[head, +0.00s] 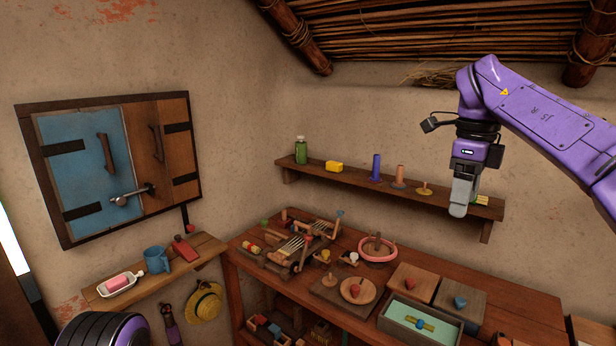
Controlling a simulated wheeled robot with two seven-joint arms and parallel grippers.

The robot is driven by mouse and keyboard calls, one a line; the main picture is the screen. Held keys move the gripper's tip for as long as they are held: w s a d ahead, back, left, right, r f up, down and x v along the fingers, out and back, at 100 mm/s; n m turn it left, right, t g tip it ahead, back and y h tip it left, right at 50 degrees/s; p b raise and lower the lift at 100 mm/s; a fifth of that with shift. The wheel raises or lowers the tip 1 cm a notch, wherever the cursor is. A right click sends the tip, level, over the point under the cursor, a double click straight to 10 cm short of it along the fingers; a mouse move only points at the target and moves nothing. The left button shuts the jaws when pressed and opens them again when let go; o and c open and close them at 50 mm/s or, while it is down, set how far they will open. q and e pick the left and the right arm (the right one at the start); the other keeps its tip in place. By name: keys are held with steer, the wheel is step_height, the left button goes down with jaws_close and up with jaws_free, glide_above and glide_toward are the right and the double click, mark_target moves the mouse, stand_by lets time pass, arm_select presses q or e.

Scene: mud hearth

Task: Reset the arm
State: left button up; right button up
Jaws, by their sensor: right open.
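My right arm comes in from the right and is purple. My right gripper (462,205) hangs down in front of the right part of the wall shelf. It is open and I see nothing held in it. Its fingers overlap in this view, so the gap between them does not show. It hides part of the shelf behind it. My left gripper is not in view.
The wall shelf (330,177) bears a green bottle (301,150), a yellow block (334,166) and pegs. Below, a wooden workbench (350,315) is crowded with toys and trays. A small left shelf (205,247) holds a blue mug (157,260). A shuttered window (110,165) is at left.

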steer(key=w+d+f+t+h+b, duration=0.1)
steer(key=w+d+f+t+h, duration=0.2)
steer(key=f+h, duration=0.35)
steer(key=w+d+f+t+h, duration=0.1)
steer(key=w+d+f+h, duration=0.2)
steer(key=w+f+h, duration=0.3)
steer(key=s+a+f+n+t+y+b, duration=0.1)
steer(key=s+a+f+n+t, duration=0.15)
steer(key=f, duration=0.55)
steer(key=s+a+f+n+t+y+b, duration=0.15)
steer(key=f+n, duration=0.25)
steer(key=f, duration=0.5)
steer(key=s+a+f+n+t+y, duration=0.1)
steer(key=f+n+t, duration=0.25)
steer(key=f, duration=0.45)
steer(key=s+a+f+n+g+y+b, duration=0.25)
steer(key=s+f+n+y, duration=0.3)
steer(key=s+f, duration=1.25)
steer(key=s+d+f+n+g+b, duration=0.1)
steer(key=s+f, duration=0.4)
steer(key=s, duration=0.5)
steer(key=s+d+f+n+g+b, duration=0.1)
steer(key=s+d+f+n+g, duration=0.1)
steer(key=s, duration=0.9)
step_height(320, 180, down, 3)
steer(key=n+g, duration=0.1)
steer(key=g, duration=0.1)
steer(key=shift+s+d+g, duration=0.15)
steer(key=shift+g, duration=0.25)
